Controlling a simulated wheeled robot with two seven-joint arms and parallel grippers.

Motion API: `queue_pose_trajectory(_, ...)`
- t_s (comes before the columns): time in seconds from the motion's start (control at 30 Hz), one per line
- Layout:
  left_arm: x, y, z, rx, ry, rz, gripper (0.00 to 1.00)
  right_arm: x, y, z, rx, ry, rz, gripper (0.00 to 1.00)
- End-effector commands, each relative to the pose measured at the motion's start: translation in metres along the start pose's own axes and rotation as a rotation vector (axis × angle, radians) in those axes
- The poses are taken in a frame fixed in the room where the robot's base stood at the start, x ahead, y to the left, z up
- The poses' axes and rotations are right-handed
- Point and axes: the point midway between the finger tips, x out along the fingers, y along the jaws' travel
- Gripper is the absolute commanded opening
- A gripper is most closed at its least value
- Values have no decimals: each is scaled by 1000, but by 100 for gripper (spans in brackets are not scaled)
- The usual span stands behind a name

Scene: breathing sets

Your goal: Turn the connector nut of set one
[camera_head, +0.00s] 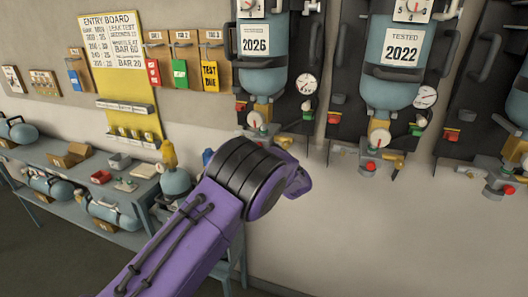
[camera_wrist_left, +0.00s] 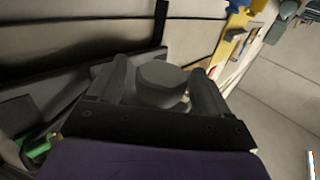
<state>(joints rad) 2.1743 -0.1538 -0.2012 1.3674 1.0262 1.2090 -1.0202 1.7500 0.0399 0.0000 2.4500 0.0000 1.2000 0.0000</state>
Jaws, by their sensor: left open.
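Set one, a blue cylinder (camera_head: 262,55) with a tag reading 2026 on a dark wall plate, hangs at the top middle of the head view. Its lower fittings are partly hidden behind my purple left arm, whose wrist stands just below them. In the wrist view my left gripper (camera_wrist_left: 160,69) is open, with one finger on each side of a dark grey rounded knob (camera_wrist_left: 162,82). The knob may be the connector nut; I cannot tell whether the fingers touch it. The head view does not show these fingers. My right gripper is not in view.
A second set (camera_head: 390,75) tagged 2022 hangs to the right, with another at the right edge. Gauges and red knobs stick out below the cylinders. A bench (camera_head: 75,172) with cylinders and small boxes stands at left. The wall below the sets is bare.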

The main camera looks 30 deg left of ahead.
Motion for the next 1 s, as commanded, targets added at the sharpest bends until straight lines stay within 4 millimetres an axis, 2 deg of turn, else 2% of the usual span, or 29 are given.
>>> queue_pose_trajectory(0.17, -18, 1, 3, 0, 0, 3, 79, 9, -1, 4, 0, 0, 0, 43)
queue_pose_trajectory(0.4, -76, 1, 4, -1, 2, 3, 79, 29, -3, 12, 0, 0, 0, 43)
queue_pose_trajectory(0.53, -97, 1, 2, -1, 2, 2, 79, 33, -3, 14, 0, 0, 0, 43)
queue_pose_trajectory(0.67, -106, 0, 1, -1, 1, 0, 79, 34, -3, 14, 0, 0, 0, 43)
queue_pose_trajectory(1.0, -106, 0, 0, 0, 0, 0, 79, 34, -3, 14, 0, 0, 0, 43)
